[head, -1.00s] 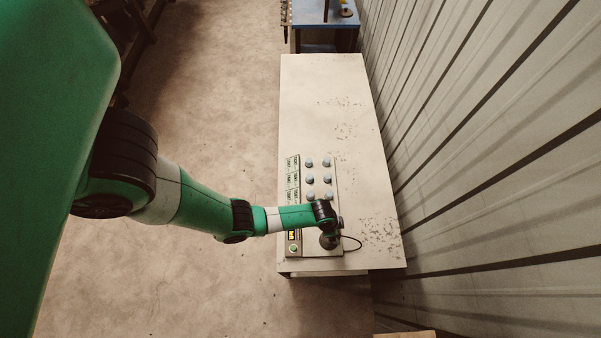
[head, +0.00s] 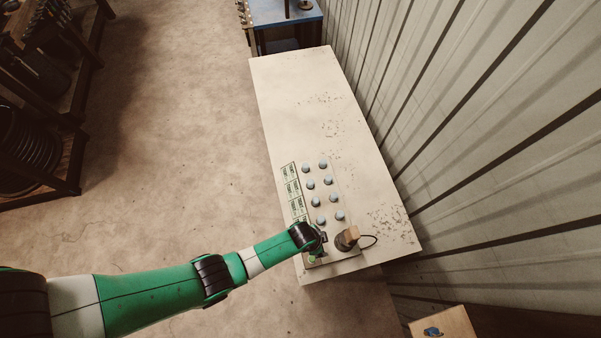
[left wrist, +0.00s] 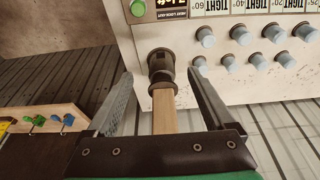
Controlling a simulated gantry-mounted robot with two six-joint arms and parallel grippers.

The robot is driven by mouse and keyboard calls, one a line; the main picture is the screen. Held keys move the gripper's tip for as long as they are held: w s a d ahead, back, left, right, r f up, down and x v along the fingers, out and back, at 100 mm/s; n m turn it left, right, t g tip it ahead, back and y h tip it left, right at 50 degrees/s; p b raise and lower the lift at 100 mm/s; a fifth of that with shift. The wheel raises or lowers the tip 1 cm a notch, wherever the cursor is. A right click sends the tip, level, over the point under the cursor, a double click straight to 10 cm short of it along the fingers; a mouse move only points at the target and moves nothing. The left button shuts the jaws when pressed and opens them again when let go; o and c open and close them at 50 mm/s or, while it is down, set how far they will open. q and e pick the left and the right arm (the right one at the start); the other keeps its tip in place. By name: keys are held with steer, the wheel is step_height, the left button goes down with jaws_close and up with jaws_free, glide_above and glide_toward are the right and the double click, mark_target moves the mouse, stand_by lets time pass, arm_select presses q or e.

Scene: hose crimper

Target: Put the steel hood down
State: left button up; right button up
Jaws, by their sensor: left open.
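The steel hood, as I take it, is a dark rounded metal piece (head: 343,242) with a pale wooden handle (head: 353,233), at the near end of the bench-top panel. In the left wrist view the dark metal (left wrist: 161,66) is at the centre, and the wooden handle (left wrist: 164,112) runs back between my fingers. My left gripper (left wrist: 159,74) is open, one finger on each side of the handle, with visible gaps. In the head view my left gripper (head: 318,243) is just left of the hood, mostly hidden by its own wrist. My right gripper is not in view.
The panel (head: 333,188) carries several grey knobs and green-white labels. A green button (left wrist: 138,8) and a lit display are close to the hood. A thin black cable (head: 371,238) loops right. The pale bench (head: 300,100) is clear at its far end. A corrugated wall borders it.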

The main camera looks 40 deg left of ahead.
arm_select(q)
steer(key=shift+s, duration=0.15)
steer(key=w+r+n+t+h, duration=0.1)
steer(key=w+r+t, duration=0.5)
steer(key=w+r, duration=1.2)
steer(key=w+a+r+n+t, duration=0.1)
steer(key=w+r+t, duration=0.1)
steer(key=r, duration=0.8)
steer(key=w+r+t, duration=0.3)
steer(key=r, duration=0.7)
steer(key=s+a+r+n+t, duration=0.1)
steer(key=a+r+t, duration=0.1)
steer(key=r, duration=0.8)
steer(key=s+a+r+t, duration=0.1)
steer(key=r+t, duration=0.2)
steer(key=r, duration=0.6)
steer(key=s+a+r+t, duration=0.2)
steer(key=s+r+t, duration=0.1)
steer(key=s+r, duration=0.3)
steer(key=s+a+r+n+t, duration=0.1)
steer(key=s+a+r+t, duration=0.1)
steer(key=s+r, duration=0.4)
steer(key=s+a+r+n+t+y, duration=0.1)
steer(key=s+r, duration=0.5)
steer(key=r, duration=0.8)
steer(key=a+t, duration=0.1)
steer(key=t, duration=0.1)
steer(key=shift+a+t, duration=0.3)
